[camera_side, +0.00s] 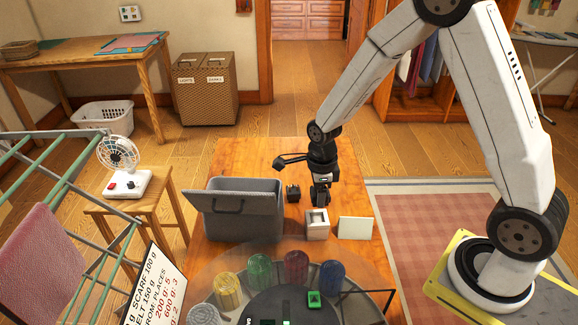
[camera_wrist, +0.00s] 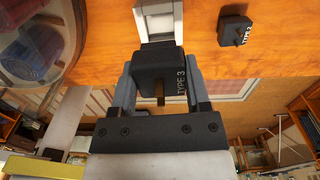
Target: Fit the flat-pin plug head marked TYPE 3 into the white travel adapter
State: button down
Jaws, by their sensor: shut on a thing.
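My gripper (camera_wrist: 160,90) is shut on the black plug head marked TYPE 3 (camera_wrist: 158,65), with a finger on each side of it. In the wrist view the white travel adapter (camera_wrist: 157,20) is just beyond the held head; whether they touch I cannot tell. The held head is mostly hidden there. A second black plug head (camera_wrist: 234,30), marked TYPE 2, lies apart on the table and also shows in the side view (camera_side: 293,192).
A grey open box (camera_side: 235,210) stands left of the adapter. A white card (camera_side: 356,228) is close on its right. In front is a round carousel with several coloured jars (camera_side: 296,266). The table (camera_side: 245,155) is bare behind the box.

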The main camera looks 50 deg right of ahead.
aim_at(317, 221)
jog(key=shift+f, duration=2)
jog(key=shift+f, duration=1.25)
dwell(2.6)
grip_release()
jog(key=shift+r, duration=4)
